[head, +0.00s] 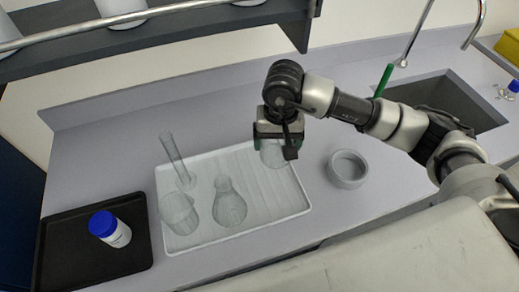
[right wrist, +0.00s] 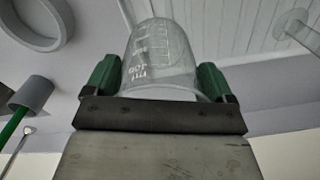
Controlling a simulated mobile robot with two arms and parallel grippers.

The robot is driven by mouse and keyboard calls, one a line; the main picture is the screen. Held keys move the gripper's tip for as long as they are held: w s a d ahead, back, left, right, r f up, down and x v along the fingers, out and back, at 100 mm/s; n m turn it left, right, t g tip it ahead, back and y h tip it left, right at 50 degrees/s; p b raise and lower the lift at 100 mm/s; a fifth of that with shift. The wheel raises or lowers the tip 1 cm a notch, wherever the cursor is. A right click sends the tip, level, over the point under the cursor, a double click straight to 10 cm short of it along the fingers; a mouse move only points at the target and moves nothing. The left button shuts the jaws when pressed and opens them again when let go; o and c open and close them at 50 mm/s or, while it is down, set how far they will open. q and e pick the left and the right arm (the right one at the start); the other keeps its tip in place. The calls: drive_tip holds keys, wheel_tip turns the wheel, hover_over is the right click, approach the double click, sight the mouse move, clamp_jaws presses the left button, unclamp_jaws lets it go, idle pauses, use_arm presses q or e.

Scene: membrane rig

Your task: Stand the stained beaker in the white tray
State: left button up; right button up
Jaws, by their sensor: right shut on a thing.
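My right gripper (head: 278,140) is shut on a clear beaker (head: 272,156), over the back right part of the white tray (head: 297,207). In the right wrist view the beaker (right wrist: 158,58) sits between the two green fingers of the gripper (right wrist: 157,80), with white graduation marks on its wall. I cannot make out a stain on it, nor whether its base touches the tray. Another clear beaker (head: 178,214), a conical flask (head: 229,207) and a tall measuring cylinder (head: 174,158) stand in the tray's left half. My left gripper is not in view.
A black tray (head: 70,262) at the left holds a white bottle with a blue cap (head: 108,229). A grey round bowl (head: 348,169) stands right of the white tray. A sink (head: 445,100) with a tap is at back right. A shelf (head: 150,38) overhangs the back left.

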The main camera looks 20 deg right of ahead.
sight(262, 156)
drive_tip(key=a+f, duration=0.1)
drive_tip(key=w+a+f, duration=0.1)
drive_tip(key=a, duration=0.1)
drive_tip(key=shift+a+p, duration=0.15)
drive_tip(key=shift+p, duration=0.25)
wheel_tip(262, 156, down, 4)
drive_tip(key=shift+f+p, duration=0.1)
drive_tip(key=shift+p, duration=0.85)
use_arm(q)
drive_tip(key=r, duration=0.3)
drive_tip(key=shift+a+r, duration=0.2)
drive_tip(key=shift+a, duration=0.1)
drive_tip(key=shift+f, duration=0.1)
